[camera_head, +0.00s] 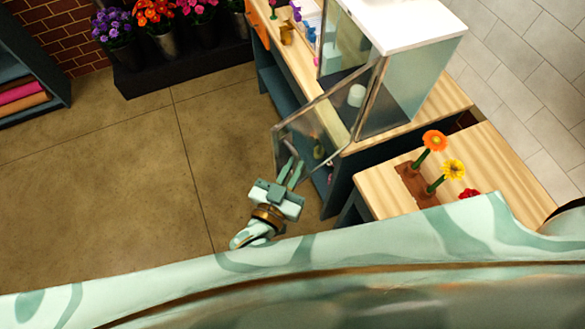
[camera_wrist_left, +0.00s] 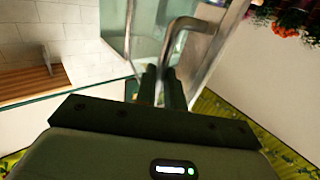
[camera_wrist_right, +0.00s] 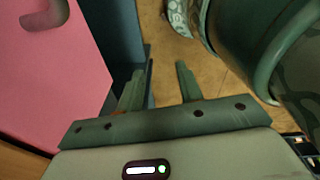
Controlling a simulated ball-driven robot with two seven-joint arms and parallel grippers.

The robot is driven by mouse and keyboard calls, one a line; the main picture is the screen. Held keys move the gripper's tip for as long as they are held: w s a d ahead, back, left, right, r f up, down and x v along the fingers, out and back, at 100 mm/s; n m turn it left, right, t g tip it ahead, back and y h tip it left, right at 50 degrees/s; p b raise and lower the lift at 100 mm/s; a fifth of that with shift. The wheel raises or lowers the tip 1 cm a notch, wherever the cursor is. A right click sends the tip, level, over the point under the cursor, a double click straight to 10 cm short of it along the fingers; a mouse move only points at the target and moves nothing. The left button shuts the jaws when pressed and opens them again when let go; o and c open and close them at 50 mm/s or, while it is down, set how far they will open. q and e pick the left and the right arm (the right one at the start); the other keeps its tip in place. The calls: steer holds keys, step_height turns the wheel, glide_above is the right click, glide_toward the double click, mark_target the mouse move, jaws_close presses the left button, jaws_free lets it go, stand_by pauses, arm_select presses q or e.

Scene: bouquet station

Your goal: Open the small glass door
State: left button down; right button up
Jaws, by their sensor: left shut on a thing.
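The small glass door (camera_head: 345,112) stands swung out from the glass cabinet (camera_head: 398,92), at an angle over the counter edge and the floor. My left gripper (camera_head: 293,170) is at the door's outer part, shut on its metal handle. In the left wrist view the bent handle (camera_wrist_left: 190,24) rises from between the left fingertips (camera_wrist_left: 162,80). My right gripper (camera_wrist_right: 158,80) shows only in its own wrist view, with its fingers apart and nothing between them.
A wooden counter (camera_head: 445,98) carries the cabinet. A side table (camera_head: 500,170) holds a wooden block with gerbera flowers (camera_head: 453,170). A pink panel (camera_wrist_right: 50,70) is close beside my right gripper. Flower buckets (camera_head: 165,42) stand at the back. The floor (camera_head: 150,170) to the left is clear.

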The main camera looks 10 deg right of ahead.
arm_select(q)
steer(key=c, duration=1.5)
jaws_free()
steer(key=shift+d+r, duration=0.15)
steer(key=shift+d, duration=0.1)
steer(key=shift+w, duration=0.1)
arm_select(e)
steer(key=shift+s+a, duration=0.1)
steer(key=shift+a, duration=0.15)
arm_select(q)
steer(key=shift+a, duration=0.1)
arm_select(e)
steer(key=shift+a, duration=0.1)
